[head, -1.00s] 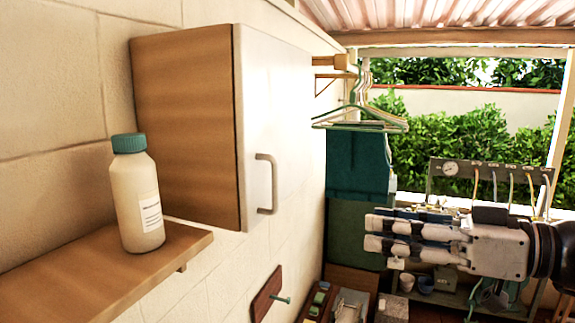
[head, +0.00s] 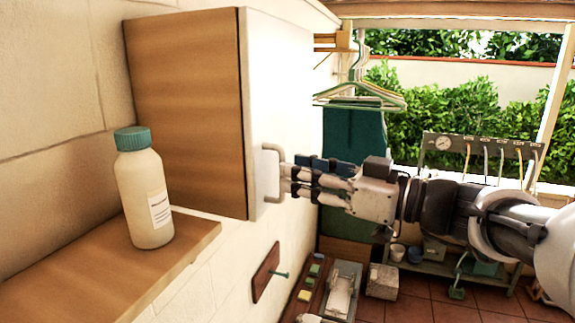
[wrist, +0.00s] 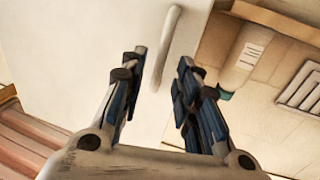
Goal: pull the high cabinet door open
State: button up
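The high cabinet (head: 185,110) is a wooden wall box with a white door (head: 285,90), which looks closed. A pale, bar-shaped handle (head: 273,150) stands on the door near its edge. My gripper (head: 289,180) is at the handle, its fingertips pointing left at it. In the wrist view, the fingers of my gripper (wrist: 163,62) are spread apart. The lower end of the handle (wrist: 167,45) shows between the fingertips, with the white door (wrist: 75,55) behind. Neither finger clearly touches the handle.
A white bottle with a green cap (head: 146,195) stands on a wooden shelf (head: 90,285) left of the cabinet. Hangers (head: 358,98) and a dark green cloth (head: 350,140) hang beyond the door. A wall hook (head: 266,272) sits below. Open air lies right of the handle.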

jog(key=shift+x, duration=1.3)
jog(key=shift+c, duration=0.4)
grip_shut()
